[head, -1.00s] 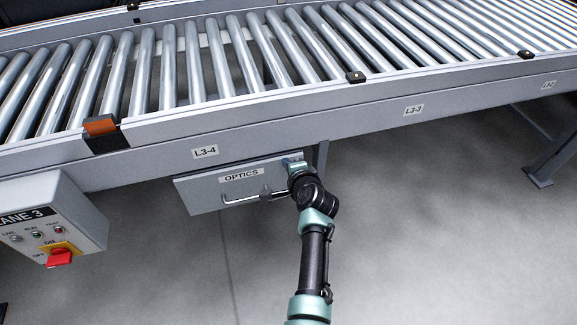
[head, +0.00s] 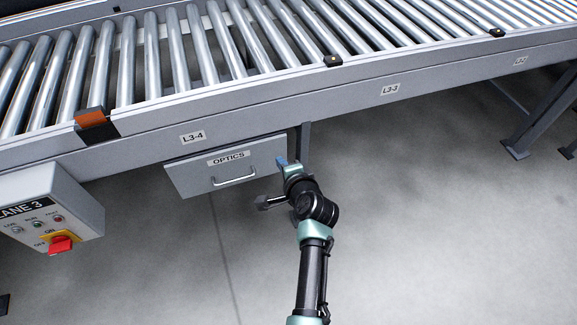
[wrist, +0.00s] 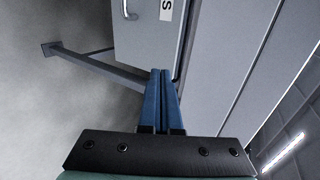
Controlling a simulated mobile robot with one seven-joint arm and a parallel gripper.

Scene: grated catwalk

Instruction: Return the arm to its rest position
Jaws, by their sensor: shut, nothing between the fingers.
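My gripper (head: 282,162) is at the right end of the grey drawer labelled OPTICS (head: 200,178), under the conveyor. In the wrist view its two blue fingers (wrist: 162,98) lie side by side, shut with nothing between them. The drawer front looks flush under the conveyor rail, and its bar handle (head: 234,181) is free of my gripper. The drawer front also shows at the top of the wrist view (wrist: 148,40), with part of the handle. My arm reaches up from the bottom of the head view, bent at the wrist.
The roller conveyor (head: 290,98) runs across the top of the head view. A control box with a red switch (head: 45,215) stands at the left. Grey support legs (head: 540,120) stand at the right. The floor around my arm is clear.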

